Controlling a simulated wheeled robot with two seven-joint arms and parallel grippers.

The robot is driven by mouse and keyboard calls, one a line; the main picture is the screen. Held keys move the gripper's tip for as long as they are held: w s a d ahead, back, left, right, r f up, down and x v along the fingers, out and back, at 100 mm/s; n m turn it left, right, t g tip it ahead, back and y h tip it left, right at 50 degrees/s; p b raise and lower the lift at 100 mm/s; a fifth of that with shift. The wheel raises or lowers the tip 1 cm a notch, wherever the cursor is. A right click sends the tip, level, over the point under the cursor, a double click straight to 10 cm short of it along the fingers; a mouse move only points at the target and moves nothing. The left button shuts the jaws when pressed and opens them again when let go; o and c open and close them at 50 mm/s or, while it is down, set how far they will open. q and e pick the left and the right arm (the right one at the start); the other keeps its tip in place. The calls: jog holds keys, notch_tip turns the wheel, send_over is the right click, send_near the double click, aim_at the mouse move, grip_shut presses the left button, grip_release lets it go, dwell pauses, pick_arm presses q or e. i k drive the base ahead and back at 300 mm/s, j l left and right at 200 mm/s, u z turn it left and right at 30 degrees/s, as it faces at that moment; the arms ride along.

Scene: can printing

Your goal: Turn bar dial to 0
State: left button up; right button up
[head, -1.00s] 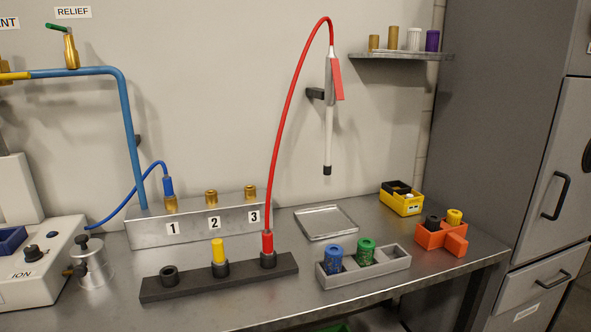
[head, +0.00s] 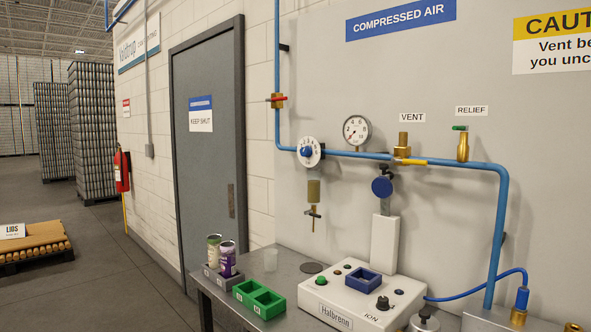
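A round white dial (head: 310,152) with marks around its rim and a blue centre sits on the blue air pipe, on the wall panel under the COMPRESSED AIR sign. Its setting is too small to read. A round pressure gauge (head: 356,131) with a white face stands just right of it above the pipe; its red needle points to the lower left. Neither of my grippers shows in the head view.
Below the dial, a white machine (head: 363,301) with knobs and a blue tray stands on the metal bench. A red-handled valve (head: 277,100) is on the vertical pipe. Open floor lies to the left.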

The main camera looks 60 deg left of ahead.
aim_at(305, 151)
jog(key=u, duration=1.85)
jog(key=i+j+u, duration=1)
jog(key=i+u, duration=0.6)
jog(key=i, duration=0.7)
jog(key=i+j+z, duration=0.1)
jog(key=i, duration=0.45)
jog(key=i+z, duration=0.2)
jog(key=z, duration=0.2)
jog(key=i+z, duration=0.2)
jog(key=z, duration=0.15)
jog(key=i+j+z, duration=0.1)
jog(key=z, duration=0.3)
jog(key=i, duration=0.1)
